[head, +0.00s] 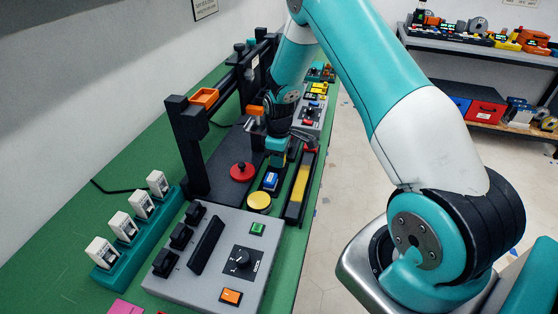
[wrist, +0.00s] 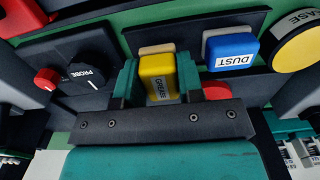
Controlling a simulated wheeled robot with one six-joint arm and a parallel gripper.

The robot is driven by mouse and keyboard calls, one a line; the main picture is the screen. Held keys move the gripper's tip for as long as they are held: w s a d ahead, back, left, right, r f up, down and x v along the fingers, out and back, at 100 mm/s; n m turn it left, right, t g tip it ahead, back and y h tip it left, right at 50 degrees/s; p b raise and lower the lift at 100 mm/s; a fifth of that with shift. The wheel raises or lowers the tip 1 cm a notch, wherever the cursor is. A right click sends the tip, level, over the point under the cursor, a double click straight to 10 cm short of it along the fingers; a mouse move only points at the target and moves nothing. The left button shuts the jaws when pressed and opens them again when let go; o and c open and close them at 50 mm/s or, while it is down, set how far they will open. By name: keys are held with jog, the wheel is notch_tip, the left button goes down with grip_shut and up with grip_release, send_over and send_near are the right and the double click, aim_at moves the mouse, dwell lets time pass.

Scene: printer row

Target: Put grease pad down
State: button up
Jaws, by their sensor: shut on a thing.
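The grease pad (wrist: 157,76) is a yellow block with a pale tan face and a GREASE label, seen in the wrist view. My gripper (wrist: 157,84) has its two teal fingers on either side of it and is shut on it. It is held over or at the dark holder (wrist: 185,32), beside the blue DUST pad (wrist: 229,48); whether it touches the holder I cannot tell. In the head view my gripper (head: 277,158) is just behind the blue pad (head: 271,181), and the grease pad is hidden there.
A round yellow tin (head: 259,201) stands in front of the blue pad. A black printer frame (head: 188,150) with a red knob (head: 242,171) is at the left. A dark tray with a yellow strip (head: 300,184) lies at the right. A grey control box (head: 212,258) is nearest.

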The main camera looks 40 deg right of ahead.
jog(key=shift+f, duration=1.15)
jog(key=shift+f, duration=0.15)
jog(key=o, duration=1)
